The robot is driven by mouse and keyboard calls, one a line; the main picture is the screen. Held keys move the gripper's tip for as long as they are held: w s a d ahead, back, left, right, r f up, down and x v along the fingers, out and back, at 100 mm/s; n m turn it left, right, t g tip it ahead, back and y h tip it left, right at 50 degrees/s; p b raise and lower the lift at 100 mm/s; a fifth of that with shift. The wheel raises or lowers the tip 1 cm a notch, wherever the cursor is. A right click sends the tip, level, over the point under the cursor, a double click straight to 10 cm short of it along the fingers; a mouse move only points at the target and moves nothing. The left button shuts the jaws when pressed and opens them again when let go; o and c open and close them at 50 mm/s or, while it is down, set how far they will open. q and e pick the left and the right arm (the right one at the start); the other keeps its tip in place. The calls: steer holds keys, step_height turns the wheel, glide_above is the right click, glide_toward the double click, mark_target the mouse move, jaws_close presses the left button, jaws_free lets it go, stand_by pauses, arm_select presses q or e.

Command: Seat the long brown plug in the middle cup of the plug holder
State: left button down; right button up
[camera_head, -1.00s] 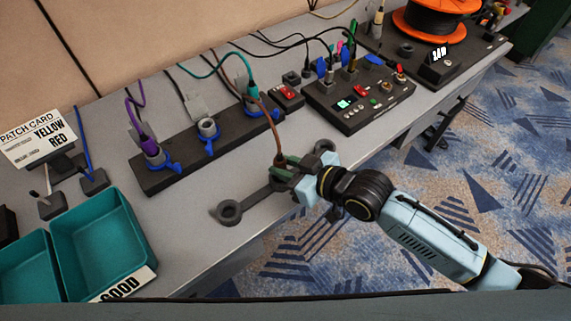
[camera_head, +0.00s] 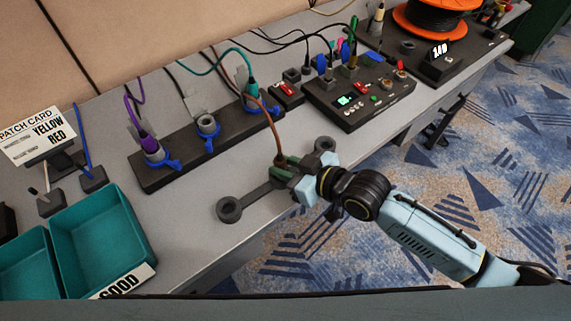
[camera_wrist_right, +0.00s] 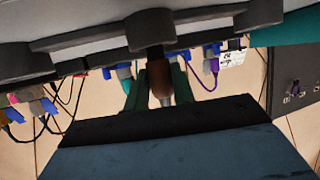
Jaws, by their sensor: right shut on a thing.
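The plug holder (camera_head: 258,194) is a dark grey bar near the table's front edge. Its left cup (camera_head: 230,209) is empty, and another cup (camera_head: 325,146) shows beyond my gripper. My right gripper (camera_head: 286,166) is shut on the brown plug (camera_wrist_right: 160,77), whose brown cable (camera_head: 277,130) rises behind it. In the right wrist view, seemingly upside down, the plug stands between green fingers, lined up with the middle cup (camera_wrist_right: 149,28). Its end meets the cup in the picture; I cannot tell how deep it sits. My left gripper is out of view.
A black socket strip (camera_head: 178,178) with purple and teal plugs lies behind the holder. A black control box (camera_head: 362,108) stands to the right of it. Teal bins (camera_head: 100,232) stand at the left. Bare table lies between the bins and holder.

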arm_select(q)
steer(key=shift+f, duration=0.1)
arm_select(e)
steer(key=shift+f, duration=0.45)
steer(key=o, duration=1.1)
steer(key=shift+c, duration=0.2)
steer(key=shift+s+d+r, duration=0.1)
steer(key=shift+s+d, duration=0.15)
steer(key=shift+d, duration=0.1)
steer(key=shift+s+d+r+p, duration=0.3)
steer(key=shift+s+d, duration=0.1)
steer(key=shift+d, duration=0.15)
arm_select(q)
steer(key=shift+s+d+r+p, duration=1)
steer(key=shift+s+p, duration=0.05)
arm_select(e)
steer(key=v, duration=1.1)
steer(key=shift+r, duration=0.1)
